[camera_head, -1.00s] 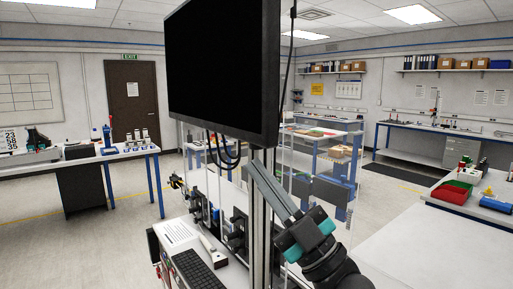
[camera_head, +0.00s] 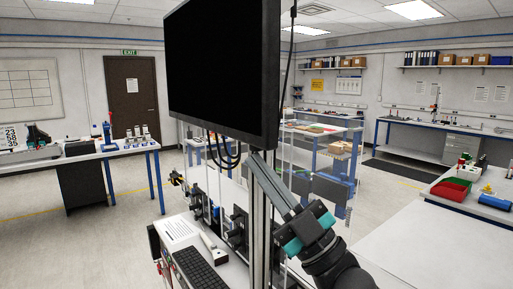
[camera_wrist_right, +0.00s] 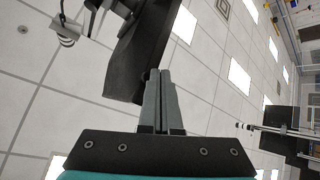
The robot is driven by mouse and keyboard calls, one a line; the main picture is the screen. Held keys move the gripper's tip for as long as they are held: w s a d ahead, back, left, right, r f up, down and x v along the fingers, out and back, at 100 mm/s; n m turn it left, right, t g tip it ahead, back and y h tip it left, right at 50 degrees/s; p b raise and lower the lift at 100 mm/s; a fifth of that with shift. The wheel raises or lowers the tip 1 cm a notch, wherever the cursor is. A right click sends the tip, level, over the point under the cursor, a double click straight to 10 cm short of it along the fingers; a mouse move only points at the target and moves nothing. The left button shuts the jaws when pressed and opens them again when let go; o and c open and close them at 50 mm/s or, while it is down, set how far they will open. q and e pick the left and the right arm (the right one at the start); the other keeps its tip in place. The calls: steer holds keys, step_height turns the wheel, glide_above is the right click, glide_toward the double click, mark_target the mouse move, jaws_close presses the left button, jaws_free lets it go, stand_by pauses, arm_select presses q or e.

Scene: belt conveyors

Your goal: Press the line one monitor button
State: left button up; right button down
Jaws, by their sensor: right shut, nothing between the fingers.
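The monitor (camera_head: 225,68) is a large black screen on a post, dark and angled, at the top middle of the head view. No button can be made out on it. In the right wrist view the closed fingers (camera_wrist_right: 160,76) point up beside a dark panel (camera_wrist_right: 140,50), probably the monitor. I cannot tell whether they touch it. My left gripper is not in view.
Below the monitor is a bench with a keyboard (camera_head: 200,268) and a paper sheet (camera_head: 180,230). Cables (camera_head: 222,150) hang under the screen. Open floor (camera_head: 100,240) lies at left.

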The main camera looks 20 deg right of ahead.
steer(key=shift+r, duration=0.3)
steer(key=shift+f, duration=0.1)
stand_by(0.3)
steer(key=shift+f+b, duration=0.45)
steer(key=shift+f, duration=0.3)
step_height(320, 180, down, 5)
steer(key=b, duration=0.3)
steer(key=shift+b, duration=0.4)
